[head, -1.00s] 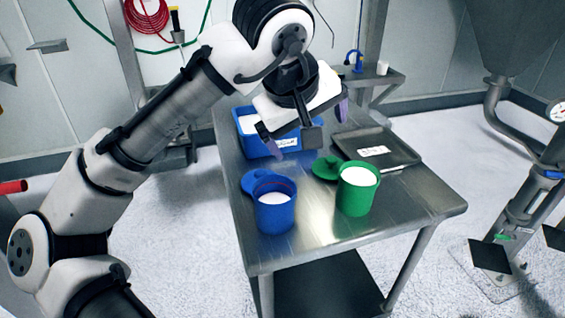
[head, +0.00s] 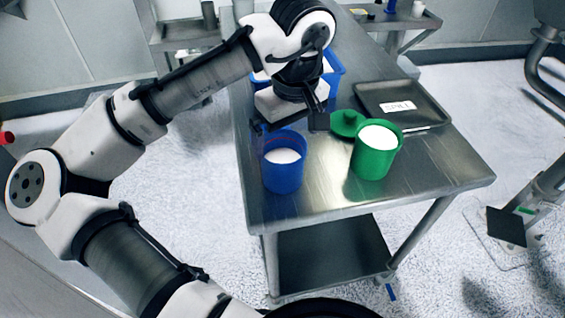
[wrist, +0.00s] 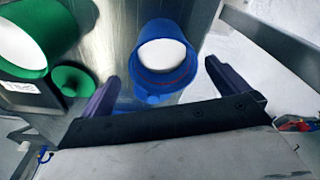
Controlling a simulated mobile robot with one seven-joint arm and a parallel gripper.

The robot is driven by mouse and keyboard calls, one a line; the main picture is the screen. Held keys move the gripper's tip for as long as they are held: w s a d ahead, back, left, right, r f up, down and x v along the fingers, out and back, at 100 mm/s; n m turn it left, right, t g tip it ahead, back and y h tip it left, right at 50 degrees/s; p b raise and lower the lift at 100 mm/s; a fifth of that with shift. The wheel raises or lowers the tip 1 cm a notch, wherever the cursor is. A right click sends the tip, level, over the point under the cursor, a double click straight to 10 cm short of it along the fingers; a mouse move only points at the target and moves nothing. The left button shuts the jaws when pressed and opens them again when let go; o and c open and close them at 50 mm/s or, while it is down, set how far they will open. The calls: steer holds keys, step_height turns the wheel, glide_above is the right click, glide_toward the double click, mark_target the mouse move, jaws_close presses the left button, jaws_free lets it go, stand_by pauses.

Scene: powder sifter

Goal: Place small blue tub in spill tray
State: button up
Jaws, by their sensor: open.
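In the wrist view the tub (wrist: 166,62) lies ahead, roughly between my two purple fingers. My gripper (wrist: 160,85) is open and empty; whether its fingers touch the tub I cannot tell. In the head view my gripper's body is just behind and above the tub, and the fingers are mostly hidden. The spill tray (head: 428,124), dark and shallow with a white "SPILL" label, lies at the table's right side. Its visible floor holds only the label.
A green tub (head: 375,160) of white powder stands right of the blue tub, its green lid (head: 346,125) behind it. A larger blue bin (head: 333,78) is at the back, partly behind my arm. The table's front right (head: 440,175) is clear.

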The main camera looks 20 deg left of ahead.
mark_target(283, 149)
steer(key=shift+w+a+f+p, duration=0.1)
steer(key=shift+a+f+p, duration=0.1)
steer(key=shift+f, duration=0.65)
steer(key=shift+w+a+f+p, duration=0.1)
steer(key=shift+a+f+p, duration=0.1)
steer(key=shift+f, duration=0.6)
steer(key=shift+w+a+f+p, duration=0.1)
steer(key=shift+a+f, duration=0.1)
steer(key=shift+f, duration=0.65)
steer(key=shift+r, duration=0.1)
steer(key=c, duration=1.1)
